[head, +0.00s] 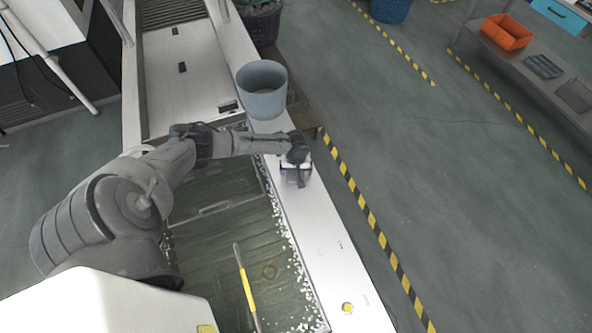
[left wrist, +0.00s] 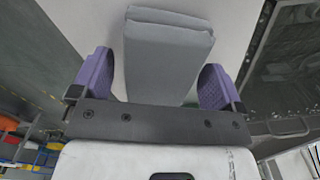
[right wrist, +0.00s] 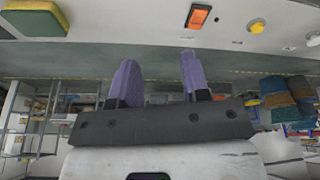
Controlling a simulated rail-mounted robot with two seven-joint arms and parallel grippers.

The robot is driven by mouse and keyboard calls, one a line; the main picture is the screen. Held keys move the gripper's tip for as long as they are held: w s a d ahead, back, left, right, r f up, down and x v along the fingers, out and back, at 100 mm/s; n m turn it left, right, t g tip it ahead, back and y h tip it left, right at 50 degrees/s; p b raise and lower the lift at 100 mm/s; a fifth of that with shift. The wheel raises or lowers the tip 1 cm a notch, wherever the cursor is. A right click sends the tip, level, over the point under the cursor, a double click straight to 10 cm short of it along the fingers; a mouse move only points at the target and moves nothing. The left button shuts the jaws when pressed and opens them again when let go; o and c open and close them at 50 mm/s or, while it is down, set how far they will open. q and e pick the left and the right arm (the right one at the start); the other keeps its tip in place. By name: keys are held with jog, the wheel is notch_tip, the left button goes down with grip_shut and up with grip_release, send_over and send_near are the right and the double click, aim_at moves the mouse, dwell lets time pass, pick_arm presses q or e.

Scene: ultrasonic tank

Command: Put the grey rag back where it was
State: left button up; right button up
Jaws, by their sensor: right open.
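The grey rag (left wrist: 165,55) is a folded block that lies on the white ledge. In the left wrist view it sits between the two purple fingers of my left gripper (left wrist: 157,85), with a visible gap to the left finger. These fingers are wide apart. In the head view my left gripper (head: 296,168) is down at the ledge beside the tank and hides most of the rag. My right gripper (right wrist: 158,80) shows only in the right wrist view, with its purple fingers apart and nothing between them.
A grey-blue bucket (head: 262,98) stands on the ledge (head: 335,255) just beyond my left gripper. The tank (head: 215,230) holds liquid, and a yellow-handled tool (head: 246,288) is at it. A yellow button (head: 347,308) is on the near ledge. An orange bin (head: 507,32) is on the far-right bench.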

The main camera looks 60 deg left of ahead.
pick_arm(q)
notch_tip(320, 180, up, 12)
jog(key=p, duration=0.1)
jog(key=s+d+f+m+h, duration=0.1)
jog(key=s+d+m, duration=0.2)
jog(key=d, duration=0.4)
jog(key=s+d+f+m+t, duration=0.1)
jog(key=s+d+f+m, duration=0.15)
jog(key=d, duration=0.45)
jog(key=s+d+f+m+h, duration=0.1)
jog(key=s+d+m, duration=0.25)
jog(key=d, duration=0.35)
jog(key=s+d+r+m+t+y, duration=0.1)
jog(key=s+d+r+m+t, duration=0.1)
jog(key=s+d+r+m, duration=0.3)
jog(key=s+r, duration=0.4)
jog(key=s, duration=0.2)
jog(key=shift+d+t+y, duration=0.3)
jog(key=shift+d+y, duration=0.05)
jog(key=shift+y, duration=0.05)
notch_tip(320, 180, up, 12)
jog(key=p, duration=1.2)
